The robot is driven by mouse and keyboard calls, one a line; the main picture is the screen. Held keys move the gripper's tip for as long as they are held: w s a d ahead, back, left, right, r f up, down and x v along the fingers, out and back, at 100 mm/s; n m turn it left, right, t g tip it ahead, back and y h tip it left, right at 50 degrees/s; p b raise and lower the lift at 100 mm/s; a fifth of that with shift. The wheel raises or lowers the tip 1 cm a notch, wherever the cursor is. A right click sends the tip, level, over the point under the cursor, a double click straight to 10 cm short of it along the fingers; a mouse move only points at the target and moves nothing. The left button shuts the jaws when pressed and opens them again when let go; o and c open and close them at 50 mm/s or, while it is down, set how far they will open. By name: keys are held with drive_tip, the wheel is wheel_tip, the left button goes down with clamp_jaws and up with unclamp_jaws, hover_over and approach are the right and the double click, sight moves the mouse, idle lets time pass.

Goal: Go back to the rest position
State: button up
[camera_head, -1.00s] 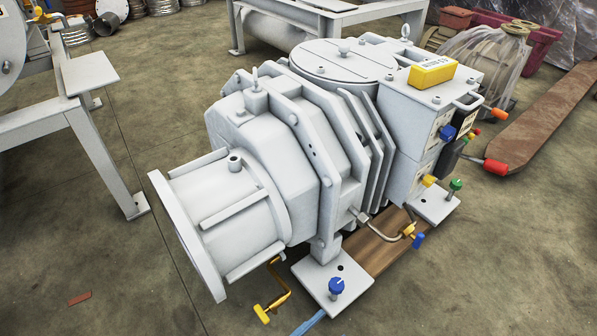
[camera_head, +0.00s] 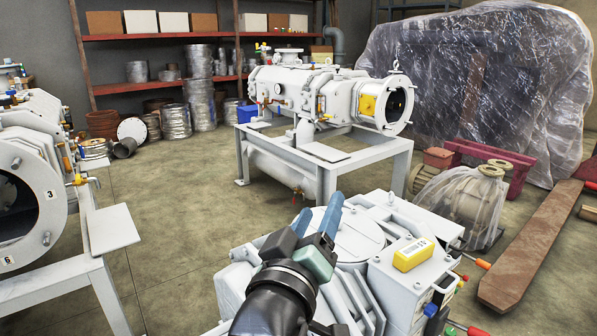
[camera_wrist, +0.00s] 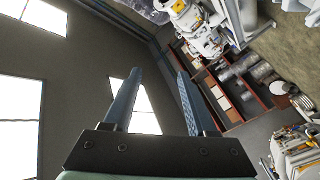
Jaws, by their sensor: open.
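My gripper (camera_head: 318,222) is in the lower middle of the head view, above the large grey screw vacuum pump (camera_head: 345,290). Its two blue fingers are apart and point up and away from me. In the wrist view my gripper (camera_wrist: 158,98) shows its two fingers spread with nothing between them. Past them are a dark wall, bright windows and the shelving, tilted. My arm hides part of the pump. A yellow box-shaped device (camera_head: 413,254) lies on top of the pump at its right.
A second grey machine (camera_head: 290,95) stands on a frame (camera_head: 370,165) behind. Another machine (camera_head: 30,200) is at the left. Red shelves (camera_head: 160,36) line the back wall. A plastic-wrapped bulk (camera_head: 480,80) and a rusty forklift-like beam (camera_head: 530,250) are at the right. Floor (camera_head: 185,215) is bare at centre left.

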drive_tip(key=s+a+r+m+t+y+p, duration=0.1)
drive_tip(key=s+r+t+y+p, duration=0.15)
drive_tip(key=s+r, duration=0.65)
drive_tip(key=s+a+r+m+t+y+p, duration=0.1)
drive_tip(key=s+r+m+t+p, duration=0.2)
drive_tip(key=r, duration=1.2)
drive_tip(key=s+a+r+t+y+p, duration=0.1)
drive_tip(key=s+r+t+y+p, duration=0.25)
drive_tip(key=r, duration=0.75)
wheel_tip(320, 180, up, 35)
drive_tip(key=s+h+p, duration=0.1)
drive_tip(key=p, duration=3.4)
drive_tip(key=shift+r+t, duration=0.15)
drive_tip(key=shift+t, duration=0.15)
drive_tip(key=shift+d+r, duration=0.1)
drive_tip(key=shift+r, duration=0.15)
drive_tip(key=shift+c, duration=0.6)
